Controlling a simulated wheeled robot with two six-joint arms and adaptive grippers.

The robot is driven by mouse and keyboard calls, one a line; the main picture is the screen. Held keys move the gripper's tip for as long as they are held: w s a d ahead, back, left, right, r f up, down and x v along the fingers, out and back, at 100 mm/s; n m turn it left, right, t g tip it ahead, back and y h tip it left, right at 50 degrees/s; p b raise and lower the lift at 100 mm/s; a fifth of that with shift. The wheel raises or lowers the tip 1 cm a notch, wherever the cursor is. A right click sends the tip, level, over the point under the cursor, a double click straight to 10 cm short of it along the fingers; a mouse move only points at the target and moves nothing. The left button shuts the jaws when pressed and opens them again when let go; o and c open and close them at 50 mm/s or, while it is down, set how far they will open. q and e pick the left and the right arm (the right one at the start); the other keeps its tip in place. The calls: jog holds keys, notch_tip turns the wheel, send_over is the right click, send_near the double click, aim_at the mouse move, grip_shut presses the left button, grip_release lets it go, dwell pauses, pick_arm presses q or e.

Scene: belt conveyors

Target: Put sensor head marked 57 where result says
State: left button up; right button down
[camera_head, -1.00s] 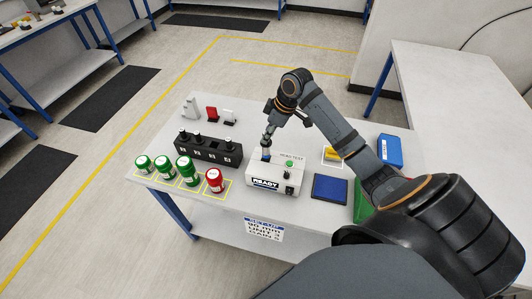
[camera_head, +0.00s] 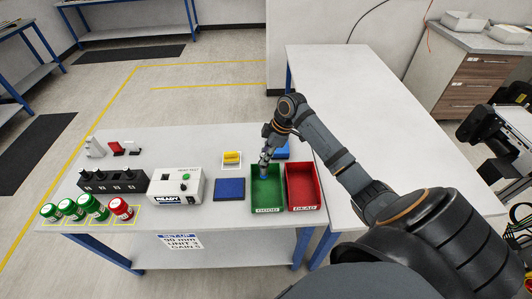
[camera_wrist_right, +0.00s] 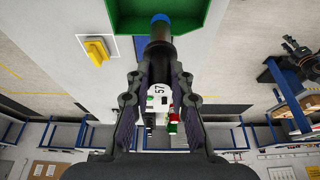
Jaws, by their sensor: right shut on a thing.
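My right gripper (camera_head: 266,154) is shut on the sensor head marked 57 (camera_wrist_right: 157,92), a dark cylinder with a blue end and a white label reading 57 in the right wrist view. In the head view the gripper is over the green bin labelled GOOD (camera_head: 267,210), with the head pointing down at its back part. I cannot tell if the head touches the bin. The red bin labelled DEAD (camera_head: 304,208) is just right of it. The white tester (camera_head: 164,186) reads READY and has a green button. My left gripper is not in view.
A blue pad (camera_head: 230,189) and a yellow block (camera_head: 232,157) lie left of the green bin. A blue box (camera_head: 282,153) is behind the bins.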

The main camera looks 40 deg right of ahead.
jog(key=shift+s+d+f, duration=0.15)
jog(key=shift+s+d, duration=0.05)
jog(key=shift+d, duration=0.05)
jog(key=shift+w+a+f, duration=0.1)
jog(key=shift+w+f, duration=0.05)
jog(key=shift+f, duration=0.05)
jog(key=shift+f+b, duration=0.35)
jog(key=shift+b, duration=0.25)
jog(key=f+b, duration=0.8)
jog(key=shift+s+f+b, duration=0.2)
jog(key=shift+f+b, duration=0.1)
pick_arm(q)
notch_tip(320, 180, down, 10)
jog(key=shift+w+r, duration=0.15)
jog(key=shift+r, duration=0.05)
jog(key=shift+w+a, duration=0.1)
pick_arm(e)
jog(key=c, duration=1.1)
grip_release()
